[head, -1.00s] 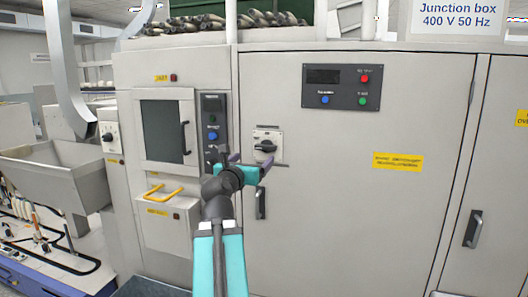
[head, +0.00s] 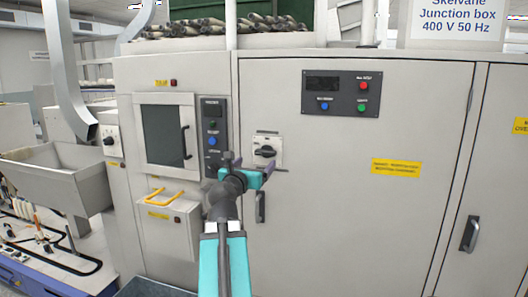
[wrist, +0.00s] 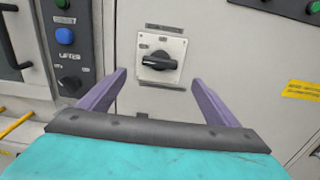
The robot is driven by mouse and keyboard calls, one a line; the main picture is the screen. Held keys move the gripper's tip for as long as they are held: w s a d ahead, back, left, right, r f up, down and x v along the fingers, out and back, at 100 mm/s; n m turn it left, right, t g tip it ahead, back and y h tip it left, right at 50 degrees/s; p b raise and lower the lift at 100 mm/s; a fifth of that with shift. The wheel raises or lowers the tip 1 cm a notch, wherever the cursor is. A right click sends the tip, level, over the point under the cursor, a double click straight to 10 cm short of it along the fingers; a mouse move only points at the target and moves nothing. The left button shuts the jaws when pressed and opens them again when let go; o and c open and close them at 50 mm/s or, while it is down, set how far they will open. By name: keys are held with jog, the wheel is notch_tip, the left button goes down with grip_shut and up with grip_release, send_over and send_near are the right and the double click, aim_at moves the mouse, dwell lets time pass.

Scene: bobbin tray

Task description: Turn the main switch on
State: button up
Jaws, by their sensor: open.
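The main switch (head: 265,151) is a black rotary knob on a pale square plate on the grey cabinet door. In the wrist view the knob (wrist: 159,62) lies about level, with its plate fully in sight. My gripper (head: 250,162) is just below and left of the switch in the head view. In the wrist view my gripper (wrist: 158,92) has its two purple fingers spread, one on each side below the knob, with nothing between them. The fingers look apart from the knob; the exact distance to the door is hard to tell.
A narrow control panel (head: 213,136) with buttons is left of the switch. A door handle (head: 260,207) sits below it. A black panel (head: 342,89) with red, blue and green buttons is up right. A yellow-handled drawer (head: 168,215) juts out at left.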

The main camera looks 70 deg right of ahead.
aim_at(265, 154)
jog(key=shift+d+r+p, duration=0.25)
jog(key=shift+d+p, duration=0.5)
jog(key=shift+p, duration=1.7)
jog(key=d+p, duration=0.1)
jog(key=p, duration=0.4)
jog(key=shift+f, duration=0.1)
jog(key=shift+w+d+f+p, duration=0.15)
jog(key=shift+d+p, duration=0.25)
jog(key=shift+d, duration=1.75)
jog(key=shift+w+d+p, duration=0.15)
jog(key=shift+d+p, duration=0.25)
jog(key=shift+d, duration=1.7)
jog(key=c, duration=1.1)
jog(key=shift+o, duration=0.2)
